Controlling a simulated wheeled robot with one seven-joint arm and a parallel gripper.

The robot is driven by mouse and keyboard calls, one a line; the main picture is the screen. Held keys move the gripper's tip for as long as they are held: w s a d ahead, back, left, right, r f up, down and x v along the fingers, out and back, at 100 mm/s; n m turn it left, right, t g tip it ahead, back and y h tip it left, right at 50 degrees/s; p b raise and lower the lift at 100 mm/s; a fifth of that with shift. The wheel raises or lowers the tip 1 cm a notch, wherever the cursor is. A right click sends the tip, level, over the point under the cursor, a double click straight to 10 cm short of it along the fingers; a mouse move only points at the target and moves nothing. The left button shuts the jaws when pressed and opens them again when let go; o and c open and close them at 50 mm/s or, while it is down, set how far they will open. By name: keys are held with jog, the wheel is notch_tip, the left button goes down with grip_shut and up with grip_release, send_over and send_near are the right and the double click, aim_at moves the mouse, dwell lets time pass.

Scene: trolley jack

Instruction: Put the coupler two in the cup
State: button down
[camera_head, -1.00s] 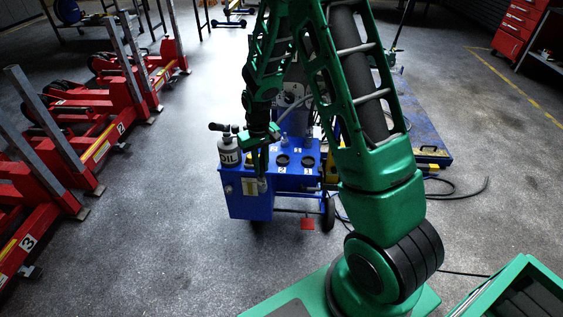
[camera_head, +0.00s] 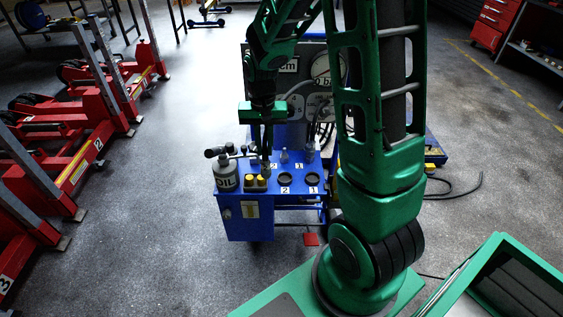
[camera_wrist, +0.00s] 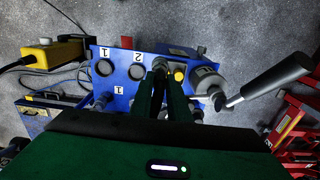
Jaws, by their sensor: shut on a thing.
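My gripper (camera_head: 266,150) points down over the left half of the blue unit's top (camera_head: 262,188). It is shut on a small grey coupler (camera_head: 266,171), which is mostly hidden by the fingers; its number cannot be read. In the wrist view my gripper (camera_wrist: 160,72) and the coupler's end (camera_wrist: 160,61) show just beside the cup marked 2 (camera_wrist: 137,72). In the head view the cup marked 2 (camera_head: 285,179) and the cup marked 1 (camera_head: 312,179) are round dark openings right of the gripper. Both look empty.
A grey OIL can (camera_head: 226,175) stands left of the gripper. Yellow-topped pieces (camera_head: 256,180) sit close to the held coupler. Upright fittings (camera_head: 284,156) stand behind the cups, before a gauge panel (camera_head: 318,75). Red jacks (camera_head: 80,150) stand at left.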

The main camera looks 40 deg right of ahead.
jog(key=w+d+f, duration=0.1)
jog(key=d+f, duration=0.8)
jog(key=shift+w+f, duration=0.25)
jog(key=shift+w, duration=0.15)
jog(key=shift+d, duration=0.1)
jog(key=c, duration=1.7)
grip_release()
jog(key=shift+f, duration=0.1)
